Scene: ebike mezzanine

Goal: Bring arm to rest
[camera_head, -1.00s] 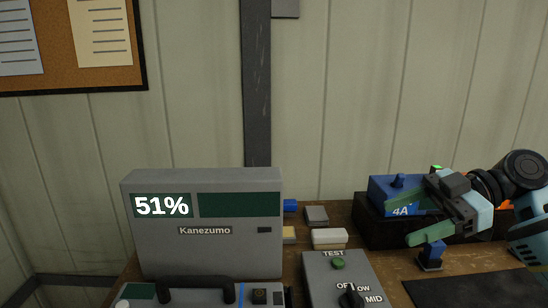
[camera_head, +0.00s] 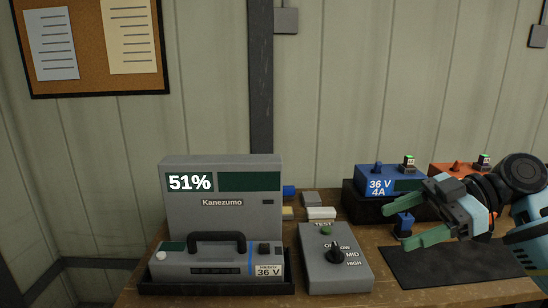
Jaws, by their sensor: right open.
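My right gripper (camera_head: 415,223) comes in from the right on its dark and light-blue arm (camera_head: 530,240). Its green-tipped fingers are apart and empty, pointing left. They are in front of the blue charger (camera_head: 382,178) marked 36 V 4A and above the left part of the dark mat (camera_head: 455,267). A small blue part (camera_head: 403,222) shows just by the upper finger; I cannot tell whether they touch. My left gripper is not in view.
A grey Kanezumo tester (camera_head: 222,218) reads 51%, with a grey 36 V battery (camera_head: 212,263) in front. A grey box with a TEST button and dial (camera_head: 318,275) stands mid-table. An orange charger (camera_head: 455,169) is behind my arm. The wooden table (camera_head: 385,297) is bare along its front.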

